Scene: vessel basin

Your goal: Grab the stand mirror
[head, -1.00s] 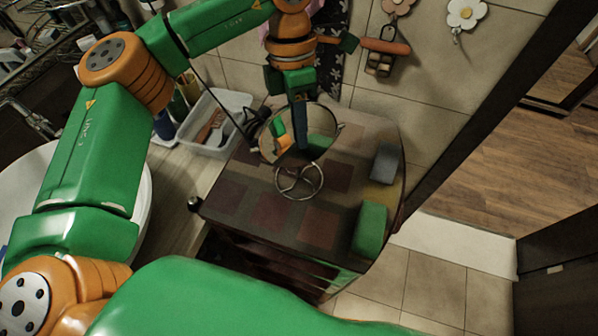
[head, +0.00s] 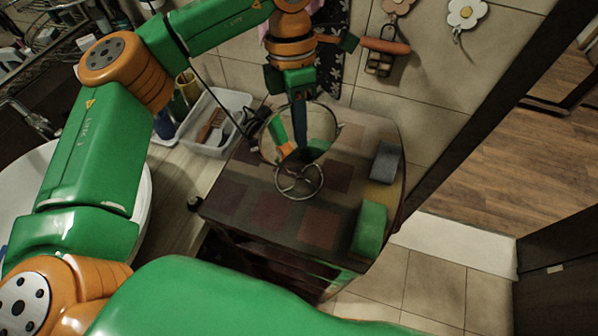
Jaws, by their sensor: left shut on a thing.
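The stand mirror (head: 318,125) has a round metal-rimmed glass and a wire ring foot. It is on the patterned top of a dark cabinet (head: 272,212), upright or slightly tilted. Green and orange parts of my arm show reflected in its glass. My left gripper (head: 300,122) comes down from above and is shut on the mirror's upper part; its fingertips are dark and partly blend with the reflection. I cannot tell whether the ring foot touches the cabinet top. My right gripper is not in view.
A white bin (head: 213,124) with brushes stands left of the mirror, near a white basin (head: 140,205). A green block (head: 369,229) and a grey block (head: 384,162) lie on the cabinet's right side. Flower hooks (head: 466,14) hang on the tiled wall.

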